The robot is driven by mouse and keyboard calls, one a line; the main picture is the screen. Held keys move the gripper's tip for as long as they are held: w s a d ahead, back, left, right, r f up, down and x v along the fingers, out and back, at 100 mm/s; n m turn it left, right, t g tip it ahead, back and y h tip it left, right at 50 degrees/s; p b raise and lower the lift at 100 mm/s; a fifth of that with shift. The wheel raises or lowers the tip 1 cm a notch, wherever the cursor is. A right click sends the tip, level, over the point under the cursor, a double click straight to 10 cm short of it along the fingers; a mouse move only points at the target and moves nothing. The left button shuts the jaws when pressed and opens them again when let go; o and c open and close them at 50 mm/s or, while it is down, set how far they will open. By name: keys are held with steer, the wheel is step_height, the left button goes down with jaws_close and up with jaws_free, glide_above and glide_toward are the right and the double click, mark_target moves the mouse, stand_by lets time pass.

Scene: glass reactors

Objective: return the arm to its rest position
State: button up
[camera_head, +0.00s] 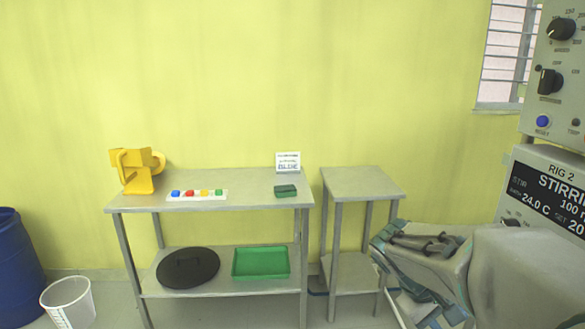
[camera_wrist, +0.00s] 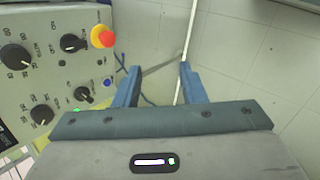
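My gripper shows in the wrist view (camera_wrist: 160,84), with its two blue-grey fingers apart and nothing between them. Floor tiles and a thin white pole lie beyond the fingers. In the head view my arm is folded at the lower right, in front of the rig; I cannot make out the fingertips clearly there. The control panel of RIG 2 (camera_head: 562,170) stands at the right edge of the head view. Its panel (camera_wrist: 45,75) fills the left of the wrist view, with black knobs and a red emergency button (camera_wrist: 103,36) close to the left finger.
A blue barrel (camera_head: 20,265) and white bucket (camera_head: 69,303) are left.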

steer(key=s+a+r+m+t+y+p, duration=0.1)
steer(key=s+a+r+y+p, duration=0.2)
steer(key=a, duration=0.3)
steer(key=s+a+r+m+t+y+p, duration=0.1)
steer(key=s+a+r+m+y+p, duration=0.1)
steer(key=s+a+r+y+p, duration=0.2)
steer(key=s+a+r+p, duration=0.1)
steer(key=a+p, duration=0.1)
steer(key=a, duration=0.1)
steer(key=shift+a+t, duration=0.2)
steer(key=shift+t, duration=0.1)
steer(key=shift+s, duration=0.1)
